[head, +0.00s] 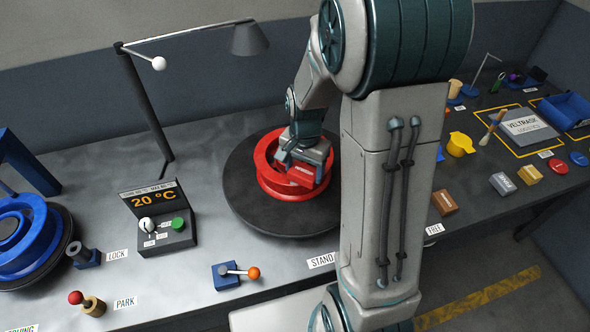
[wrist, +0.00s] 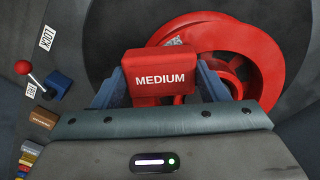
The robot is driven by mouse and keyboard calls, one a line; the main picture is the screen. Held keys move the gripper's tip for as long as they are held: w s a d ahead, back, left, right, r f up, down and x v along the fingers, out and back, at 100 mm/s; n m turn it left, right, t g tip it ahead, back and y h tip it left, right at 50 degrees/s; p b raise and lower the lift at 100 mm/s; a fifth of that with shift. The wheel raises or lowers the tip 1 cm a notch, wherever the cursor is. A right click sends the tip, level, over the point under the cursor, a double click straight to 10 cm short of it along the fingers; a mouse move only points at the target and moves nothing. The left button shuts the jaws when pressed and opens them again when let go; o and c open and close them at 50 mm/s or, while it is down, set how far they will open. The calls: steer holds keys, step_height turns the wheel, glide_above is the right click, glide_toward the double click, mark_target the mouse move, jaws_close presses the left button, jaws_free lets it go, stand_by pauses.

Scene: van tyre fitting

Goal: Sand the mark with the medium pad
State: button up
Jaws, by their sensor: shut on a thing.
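My gripper (head: 303,160) is shut on a red block, the medium pad (wrist: 160,77), whose face reads MEDIUM. The pad also shows in the head view (head: 302,174), under my gripper. My gripper holds it over the red wheel (head: 268,178), which lies on the dark round stand (head: 250,208). In the wrist view the wheel (wrist: 262,62) is behind and to the right of the pad. A small pale scuff (wrist: 175,42) shows on the wheel's rim just above the pad. Whether the pad touches the wheel, I cannot tell.
A brown block (head: 444,202), a grey block (head: 502,183) and a yellow block (head: 530,174) lie at right. A 20 °C display box (head: 165,220), an orange-knobbed lever (head: 237,274) and a lamp (head: 248,40) surround the stand. A blue wheel (head: 30,240) is at far left.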

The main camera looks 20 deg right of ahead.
steer(key=shift+d, duration=1.4)
steer(key=shift+d+r, duration=0.2)
steer(key=shift+d, duration=0.05)
steer(key=shift+a+r+p, duration=0.1)
steer(key=shift+r+p, duration=2.45)
steer(key=shift+r, duration=1.3)
steer(key=shift+w+a+b, duration=0.1)
steer(key=shift+a+b, duration=0.2)
steer(key=shift+a, duration=0.25)
steer(key=a+r+b, duration=0.2)
steer(key=a, duration=0.3)
steer(key=shift+f+b, duration=1.8)
steer(key=shift+f, duration=0.8)
